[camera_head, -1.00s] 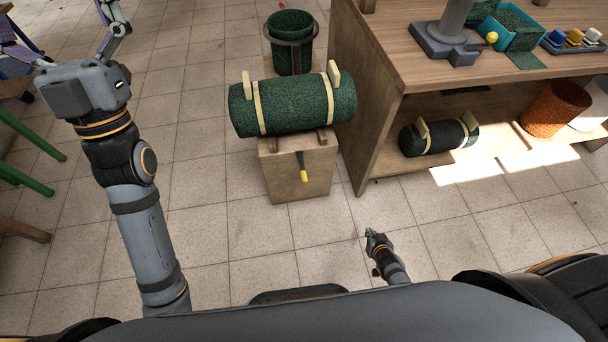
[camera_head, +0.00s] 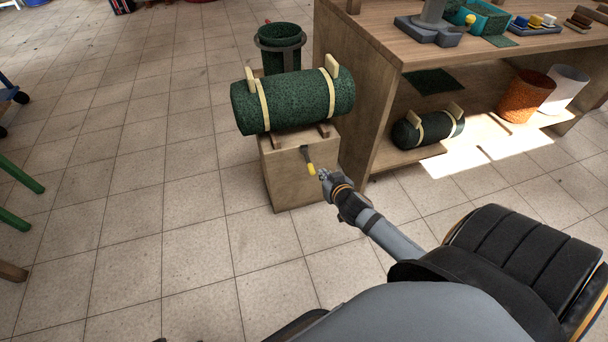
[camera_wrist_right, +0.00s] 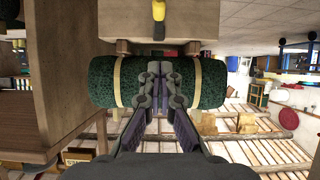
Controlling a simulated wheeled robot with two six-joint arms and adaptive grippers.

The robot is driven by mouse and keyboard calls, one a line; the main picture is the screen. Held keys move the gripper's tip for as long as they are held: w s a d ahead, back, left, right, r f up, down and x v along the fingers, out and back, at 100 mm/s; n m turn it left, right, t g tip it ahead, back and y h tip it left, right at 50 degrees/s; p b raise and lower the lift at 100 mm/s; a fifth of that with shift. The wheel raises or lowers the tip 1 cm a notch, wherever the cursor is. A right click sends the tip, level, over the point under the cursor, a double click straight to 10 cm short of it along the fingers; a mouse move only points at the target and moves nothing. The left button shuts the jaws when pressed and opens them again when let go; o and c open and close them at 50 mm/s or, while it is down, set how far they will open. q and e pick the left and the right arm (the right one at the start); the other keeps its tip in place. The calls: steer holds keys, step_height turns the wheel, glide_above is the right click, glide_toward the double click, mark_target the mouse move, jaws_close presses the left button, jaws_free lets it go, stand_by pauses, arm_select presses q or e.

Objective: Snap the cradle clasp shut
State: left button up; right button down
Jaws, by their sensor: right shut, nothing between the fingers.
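The cradle is a wooden block (camera_head: 280,182) with a green roll (camera_head: 297,100) lying across its top under two pale straps. On its front face is the clasp (camera_head: 309,160), a dark lever with a yellow tip hanging down. My right gripper (camera_head: 324,175) is just right of the yellow tip, shut and empty. In the right wrist view, which is upside down, the shut fingers (camera_wrist_right: 160,68) show in front of the green roll (camera_wrist_right: 102,82). The yellow tip of the clasp (camera_wrist_right: 159,10) is at the top edge, apart from the fingers. My left gripper is out of view.
A wooden workbench (camera_head: 360,110) stands close on the right, with a second green roll (camera_head: 428,127) and an orange bin (camera_head: 525,96) on its lower shelf. A dark green bucket (camera_head: 281,50) is behind the cradle.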

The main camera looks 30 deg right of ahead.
mark_target(310, 166)
arm_select(q)
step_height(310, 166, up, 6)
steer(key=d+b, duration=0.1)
steer(key=b, duration=0.1)
arm_select(e)
steer(key=b+x, duration=0.1)
steer(key=x, duration=0.3)
steer(key=f+b+x, duration=0.1)
steer(key=x, duration=0.3)
steer(key=s+f+b+x, duration=0.1)
steer(key=x, duration=0.3)
steer(key=shift+a+f, duration=0.1)
steer(key=shift+f, duration=0.05)
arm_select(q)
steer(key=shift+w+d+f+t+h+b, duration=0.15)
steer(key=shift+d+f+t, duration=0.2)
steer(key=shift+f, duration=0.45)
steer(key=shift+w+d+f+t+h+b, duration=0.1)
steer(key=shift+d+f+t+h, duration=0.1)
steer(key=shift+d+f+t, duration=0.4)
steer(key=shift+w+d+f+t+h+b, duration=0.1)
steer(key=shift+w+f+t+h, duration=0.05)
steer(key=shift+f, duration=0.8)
arm_select(e)
steer(key=shift+w+f, duration=0.2)
steer(key=shift+f, duration=0.15)
